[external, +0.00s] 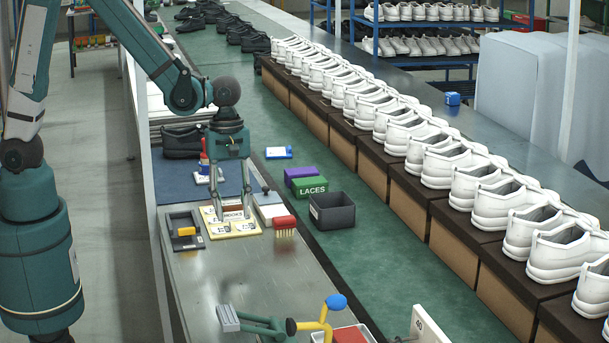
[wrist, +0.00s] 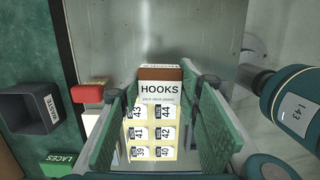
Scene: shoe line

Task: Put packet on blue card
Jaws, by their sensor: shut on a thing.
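My gripper (external: 232,212) is shut on a packet marked HOOKS (wrist: 160,88), which has a brown top and a white label. The packet (external: 234,212) is low over a pale yellow sheet of numbered labels (wrist: 152,152) on the metal bench; I cannot tell if they touch. In the wrist view the green fingers flank the packet on both sides. A small blue and white card (external: 278,152) lies on the green belt, behind and right of my gripper. The card is not in the wrist view.
A red-topped brush (external: 284,224) is beside the sheet. A dark tray (external: 185,231) is to its left. White shoes line the right side.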

